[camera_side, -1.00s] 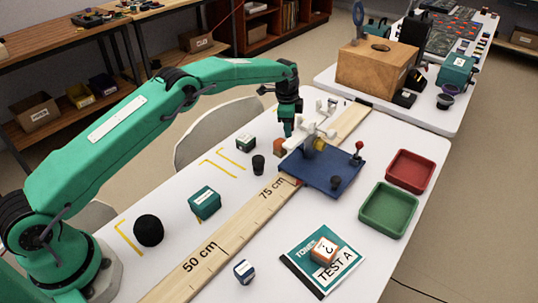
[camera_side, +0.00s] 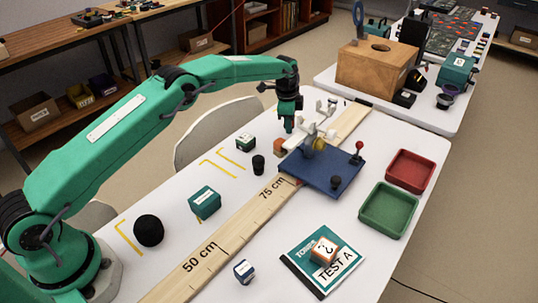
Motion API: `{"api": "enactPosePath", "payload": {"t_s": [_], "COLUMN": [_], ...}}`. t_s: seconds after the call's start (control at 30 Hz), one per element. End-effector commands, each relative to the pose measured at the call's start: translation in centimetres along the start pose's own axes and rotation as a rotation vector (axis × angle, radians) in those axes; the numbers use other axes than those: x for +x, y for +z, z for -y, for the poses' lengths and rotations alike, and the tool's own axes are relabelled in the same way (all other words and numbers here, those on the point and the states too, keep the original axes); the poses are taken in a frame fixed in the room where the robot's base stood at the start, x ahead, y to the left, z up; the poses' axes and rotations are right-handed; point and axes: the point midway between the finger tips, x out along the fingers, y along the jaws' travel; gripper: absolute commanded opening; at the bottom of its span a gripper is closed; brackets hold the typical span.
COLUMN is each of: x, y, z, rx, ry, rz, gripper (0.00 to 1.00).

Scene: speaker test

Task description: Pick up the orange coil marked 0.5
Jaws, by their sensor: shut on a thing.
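A small orange block (camera_side: 280,146) is on the white table, left of the blue platform; I cannot read a mark on it. My green gripper (camera_side: 289,129) points down just above and to the right of this block. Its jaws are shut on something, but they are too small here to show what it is. Another orange block (camera_side: 323,251), with a question mark on its pale label, sits on the teal TEST A booklet (camera_side: 301,275) at the front.
The blue platform (camera_side: 315,177) carries a red-topped lever and a dark knob. White stands (camera_side: 323,112) rise close to my gripper. A long wooden ruler (camera_side: 225,240) crosses the table. Green tray (camera_side: 389,211) and red tray (camera_side: 411,170) are empty at right.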

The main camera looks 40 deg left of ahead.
Motion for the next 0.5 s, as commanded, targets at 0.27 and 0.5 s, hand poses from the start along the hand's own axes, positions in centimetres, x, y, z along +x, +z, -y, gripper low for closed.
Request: {"api": "enactPosePath", "payload": {"t_s": [0.27,0.5], "x": [-3.8,-7.2], "y": [-0.3,-0.6], "z": [0.6,1.1], "rx": [0.000,0.000], "ry": [-0.004,-0.002], "rz": [-0.002,-0.001], "gripper": [0.08,0.08]}}
